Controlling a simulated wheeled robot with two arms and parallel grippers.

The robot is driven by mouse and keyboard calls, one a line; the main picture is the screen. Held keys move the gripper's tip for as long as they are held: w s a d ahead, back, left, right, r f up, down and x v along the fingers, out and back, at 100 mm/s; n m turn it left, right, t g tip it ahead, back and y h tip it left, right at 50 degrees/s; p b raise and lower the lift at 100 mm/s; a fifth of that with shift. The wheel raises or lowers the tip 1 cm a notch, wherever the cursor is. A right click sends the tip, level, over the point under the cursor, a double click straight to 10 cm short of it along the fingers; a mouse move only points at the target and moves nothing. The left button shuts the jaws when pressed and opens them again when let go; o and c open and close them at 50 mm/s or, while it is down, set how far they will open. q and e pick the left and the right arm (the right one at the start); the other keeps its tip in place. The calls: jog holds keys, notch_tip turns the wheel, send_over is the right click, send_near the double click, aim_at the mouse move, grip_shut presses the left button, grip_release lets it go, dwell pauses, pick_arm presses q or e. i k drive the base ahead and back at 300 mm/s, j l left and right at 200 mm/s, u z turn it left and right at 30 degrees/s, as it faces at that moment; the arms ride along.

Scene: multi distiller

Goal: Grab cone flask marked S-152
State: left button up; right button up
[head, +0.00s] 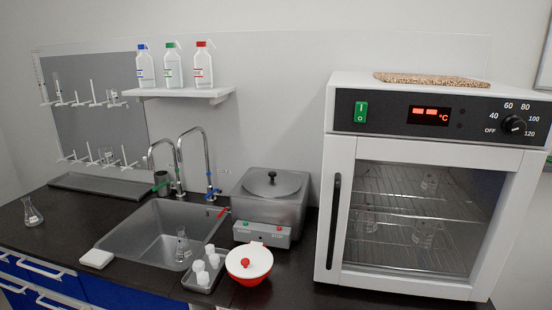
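A cone flask (32,213) with a small white label stands upright on the dark counter at the far left. A second labelled cone flask (183,247) is in or at the front edge of the sink, next to a small tray. Glass vessels also show through the oven's glass door, including one at the lower right (424,236), one at the left (366,221) and one higher up (429,181). All label text is too small to read, so I cannot tell which flask is S-152. Neither of my grippers is in view.
The oven (345,120) stands at right, its door shut. A metal bath (270,195), a red-and-white bowl (248,264) and a tray of small white items (192,284) stand near the sink (145,232). Two taps (205,150) rise behind it. The counter (70,240) left of the sink is mostly clear.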

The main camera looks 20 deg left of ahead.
aim_at(33, 217)
jog(key=u, duration=1.95)
jog(key=i+j, duration=0.2)
jog(key=i, duration=0.15)
jog(key=i+j+u, duration=0.1)
jog(key=i+j, duration=0.1)
jog(key=i, duration=0.1)
